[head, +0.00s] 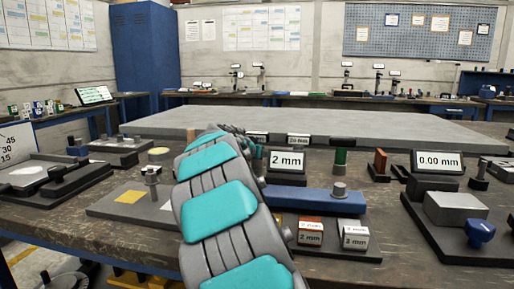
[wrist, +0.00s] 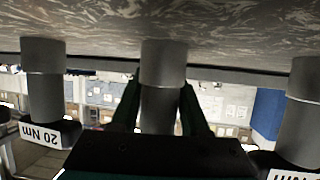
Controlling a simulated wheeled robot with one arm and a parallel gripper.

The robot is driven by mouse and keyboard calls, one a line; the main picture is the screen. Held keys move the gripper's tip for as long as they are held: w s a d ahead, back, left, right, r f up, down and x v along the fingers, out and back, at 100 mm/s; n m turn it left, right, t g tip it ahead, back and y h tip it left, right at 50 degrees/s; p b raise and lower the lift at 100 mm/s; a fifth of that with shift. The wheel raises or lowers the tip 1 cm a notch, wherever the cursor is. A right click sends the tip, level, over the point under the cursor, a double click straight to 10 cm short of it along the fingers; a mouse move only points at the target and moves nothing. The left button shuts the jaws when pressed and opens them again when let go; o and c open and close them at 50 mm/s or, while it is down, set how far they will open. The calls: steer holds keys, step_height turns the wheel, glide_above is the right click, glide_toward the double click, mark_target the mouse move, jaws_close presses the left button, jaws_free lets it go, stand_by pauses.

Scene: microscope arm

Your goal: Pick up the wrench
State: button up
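In the wrist view, which looks upside down, three grey cylindrical handles show against a mottled surface. The middle handle, likely the wrench (wrist: 160,92), stands between the two dark green fingers of my gripper (wrist: 161,100). The fingers are apart, one on each side of it, with a thin gap seeming to show on the right. The wrench's label and lower end are hidden by my gripper body. In the head view my grey and teal arm reaches to the back of the bench and hides the gripper and wrench.
Similar handles flank it, at left with a 20 Nm label (wrist: 42,133) and at right (wrist: 300,105). In the head view, a workbench (head: 80,205) holds a blue bar fixture (head: 300,198), a 2 mm display (head: 286,160) and a 0.00 mm gauge (head: 438,162).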

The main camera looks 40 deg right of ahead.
jaws_close()
steer(key=shift+r, duration=0.1)
stand_by(0.6)
